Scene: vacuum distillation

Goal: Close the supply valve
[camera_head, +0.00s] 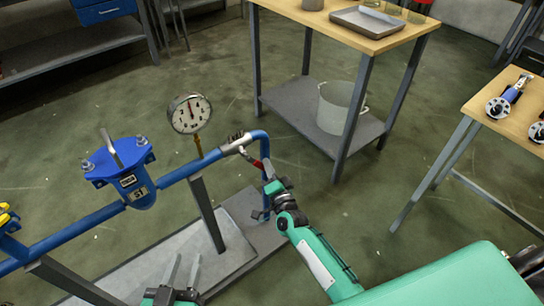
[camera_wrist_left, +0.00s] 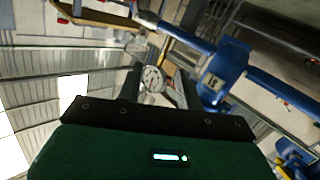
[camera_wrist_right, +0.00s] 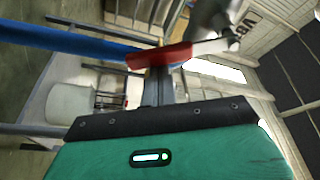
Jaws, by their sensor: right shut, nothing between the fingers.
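A valve with a silver body (camera_head: 238,143) sits on the blue pipe right of the gauge in the head view. Its red lever (camera_head: 257,163) points down and right, toward my right gripper (camera_head: 268,172). In the right wrist view the red lever (camera_wrist_right: 160,56) crosses just beyond the tips of my right gripper (camera_wrist_right: 157,82), whose fingers are together and empty. The fingertips look close to the lever; I cannot tell if they touch. My left gripper (camera_head: 184,262) is open and empty, low in the head view, in front of the pipe.
The blue pipe (camera_head: 90,222) carries a blue strainer-like body (camera_head: 135,182) and a round gauge (camera_head: 190,114). A yellow-handled part (camera_head: 6,217) is at the left edge. A wooden-top table (camera_head: 330,22) and a bench (camera_head: 525,115) stand behind and right. Floor between them is clear.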

